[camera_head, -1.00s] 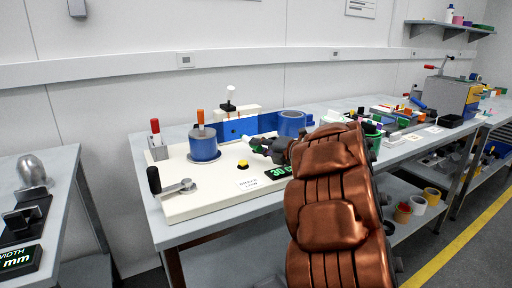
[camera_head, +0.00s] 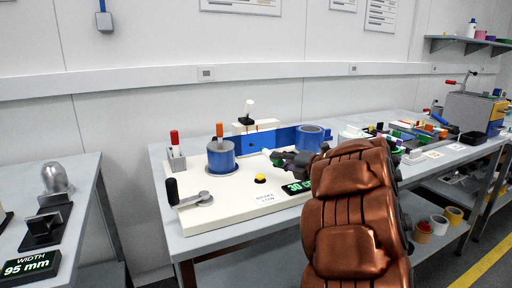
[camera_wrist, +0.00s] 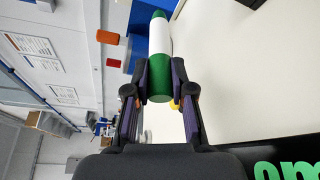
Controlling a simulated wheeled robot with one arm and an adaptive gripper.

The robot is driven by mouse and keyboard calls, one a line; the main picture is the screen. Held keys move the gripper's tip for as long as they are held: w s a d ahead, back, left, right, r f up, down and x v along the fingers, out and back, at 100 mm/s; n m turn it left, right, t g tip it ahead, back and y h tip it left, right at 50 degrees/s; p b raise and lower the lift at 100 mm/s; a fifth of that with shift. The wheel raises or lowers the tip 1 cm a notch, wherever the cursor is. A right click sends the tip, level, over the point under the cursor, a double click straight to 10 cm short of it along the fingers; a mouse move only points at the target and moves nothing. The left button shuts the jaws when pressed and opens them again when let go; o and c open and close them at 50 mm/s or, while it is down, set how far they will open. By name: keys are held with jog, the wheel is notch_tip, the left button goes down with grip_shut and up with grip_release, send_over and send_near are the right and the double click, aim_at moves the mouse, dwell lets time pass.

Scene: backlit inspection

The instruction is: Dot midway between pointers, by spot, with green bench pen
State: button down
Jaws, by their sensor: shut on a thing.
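My gripper (camera_wrist: 160,85) is shut on a green and white pen (camera_wrist: 160,45) in the wrist view. The pen's white body has green at both ends and points away from my fingers. In the head view my gripper (camera_head: 283,158) is over the cream machine board (camera_head: 225,208), with the pen's pale end (camera_head: 267,153) showing to its left. A blue strip (camera_head: 286,138) runs along the board's back between two blue rolls, the left one (camera_head: 221,157) and the right one (camera_head: 308,139). I cannot make out the pointers or a spot between them.
A red-topped item in a grey block (camera_head: 176,158), a black crank handle (camera_head: 172,191), a yellow button (camera_head: 260,179) and a green-lit display (camera_head: 298,187) are on the board. Another bench (camera_head: 85,190) is at left, beyond a gap.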

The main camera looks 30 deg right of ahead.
notch_tip(320, 180, up, 15)
jog(key=p, duration=0.9)
dwell(0.4)
